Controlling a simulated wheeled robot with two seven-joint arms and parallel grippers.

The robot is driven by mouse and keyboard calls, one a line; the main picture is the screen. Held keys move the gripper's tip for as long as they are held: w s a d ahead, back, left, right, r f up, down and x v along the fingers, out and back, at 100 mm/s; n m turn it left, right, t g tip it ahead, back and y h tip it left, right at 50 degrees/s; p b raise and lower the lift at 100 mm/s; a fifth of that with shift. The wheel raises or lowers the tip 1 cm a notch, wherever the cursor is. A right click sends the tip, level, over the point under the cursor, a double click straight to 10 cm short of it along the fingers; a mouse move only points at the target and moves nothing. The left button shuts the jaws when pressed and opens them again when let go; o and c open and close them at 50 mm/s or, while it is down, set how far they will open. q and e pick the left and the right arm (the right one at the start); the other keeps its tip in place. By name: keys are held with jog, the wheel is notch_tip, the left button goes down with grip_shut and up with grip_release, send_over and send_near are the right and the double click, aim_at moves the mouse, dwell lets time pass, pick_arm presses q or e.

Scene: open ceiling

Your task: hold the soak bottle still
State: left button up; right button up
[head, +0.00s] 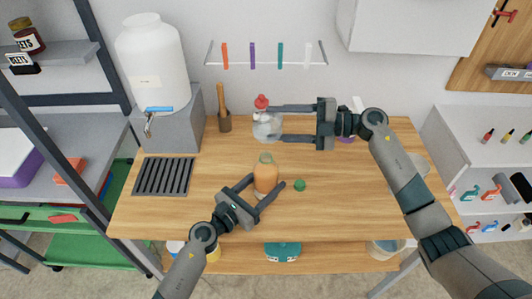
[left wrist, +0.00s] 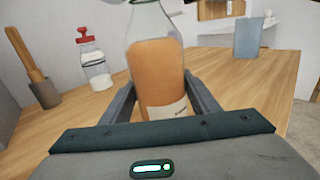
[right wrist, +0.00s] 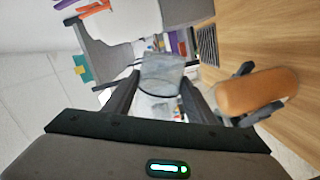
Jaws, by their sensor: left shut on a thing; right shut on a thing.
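The soak bottle (head: 265,176) is a clear bottle of orange liquid with a pale label. It stands upright on the wooden table (head: 225,160). My left gripper (head: 266,187) is shut around its body; both fingers flank it in the left wrist view (left wrist: 158,75). The bottle also shows at the right of the right wrist view (right wrist: 257,92). My right gripper (head: 284,124) is shut on a clear glass container (head: 267,128), behind the bottle in the head view. The container also shows between the fingers in the right wrist view (right wrist: 160,75).
A red-topped bottle (left wrist: 95,62) stands behind. A green cap (head: 299,185) lies right of the soak bottle. A white tank with a tap (head: 152,65), a dark grate (head: 163,176) and a tool holder (head: 224,122) stand left. The table's right middle is largely clear.

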aim_at(276, 132)
notch_tip(276, 132, down, 2)
jog(key=m, duration=0.3)
jog(key=shift+g, duration=0.3)
jog(key=shift+w+d+f+m, duration=0.15)
jog(key=shift+f+m, duration=0.2)
jog(key=shift+m, duration=0.25)
jog(key=shift+w+a+f+m, duration=0.1)
jog(key=shift+f+m, duration=0.25)
jog(key=shift+m, duration=0.25)
jog(key=shift+w+d+f+m+y, duration=0.1)
jog(key=shift+w+f+m+y, duration=0.1)
jog(key=shift+w+f+m, duration=0.7)
jog(key=shift+w+d+f+m+y, duration=0.2)
jog(key=shift+w+m, duration=0.25)
jog(key=shift+m, duration=1)
jog(key=shift+w+d+f+m+y, duration=0.1)
jog(key=shift+w+f+m+y, duration=0.1)
jog(key=shift+w+f+m, duration=0.7)
jog(key=shift+s+r+m, duration=0.25)
jog(key=shift+r, duration=0.15)
pick_arm(q)
jog(key=o, duration=1.4)
jog(key=shift+o, duration=0.2)
jog(key=shift+s, duration=0.1)
